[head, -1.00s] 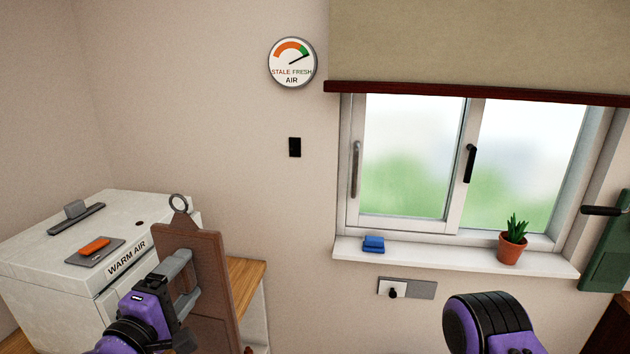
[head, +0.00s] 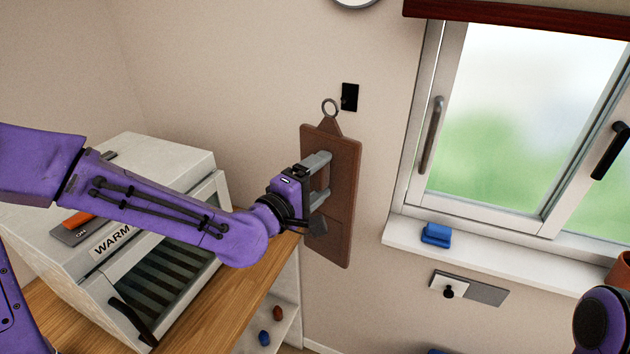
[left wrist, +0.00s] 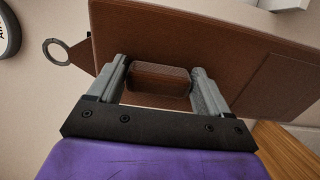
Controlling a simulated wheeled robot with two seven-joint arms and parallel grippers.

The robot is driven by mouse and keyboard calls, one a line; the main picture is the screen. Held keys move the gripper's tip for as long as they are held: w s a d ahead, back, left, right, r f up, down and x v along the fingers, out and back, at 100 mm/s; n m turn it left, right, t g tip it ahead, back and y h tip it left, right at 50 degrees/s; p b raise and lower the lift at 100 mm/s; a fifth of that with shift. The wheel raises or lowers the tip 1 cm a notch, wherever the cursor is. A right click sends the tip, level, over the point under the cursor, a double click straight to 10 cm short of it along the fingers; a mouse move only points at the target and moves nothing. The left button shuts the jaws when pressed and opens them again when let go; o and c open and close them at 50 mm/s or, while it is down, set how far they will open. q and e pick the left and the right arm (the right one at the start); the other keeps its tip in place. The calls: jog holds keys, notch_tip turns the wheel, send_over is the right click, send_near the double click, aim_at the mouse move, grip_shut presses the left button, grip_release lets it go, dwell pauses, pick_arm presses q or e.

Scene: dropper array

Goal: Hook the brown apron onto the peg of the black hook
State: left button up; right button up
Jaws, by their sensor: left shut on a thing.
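The brown apron (head: 340,215) is a stiff, flat panel with a grey ring (head: 330,107) at its top. It hangs nearly upright in front of the wall. My left gripper (head: 322,180) is shut on the apron; the left wrist view shows its two fingers (left wrist: 160,80) on either side of a raised brown block on the panel. The black hook (head: 350,97) is a small dark plate on the wall. The ring appears just left of and slightly below it, apart from it in the picture. Its peg cannot be made out. My right gripper is not in view.
A white warm-air cabinet (head: 150,160) stands on a wooden counter (head: 240,300) at left. A window with a sill (head: 480,259) is at right, with a blue object (head: 436,233) on it. The wall around the hook is clear.

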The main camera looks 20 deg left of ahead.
pick_arm(q)
jog(key=shift+x, duration=1.2)
jog(key=shift+w+a+f+b, duration=0.15)
jog(key=shift+w+b, duration=0.1)
jog(key=shift+w, duration=0.9)
jog(key=shift+w+d+f+b, duration=0.1)
jog(key=shift+w+f+b, duration=0.15)
jog(key=shift+w, duration=0.9)
jog(key=shift+w+f+b, duration=0.4)
jog(key=shift+w, duration=0.4)
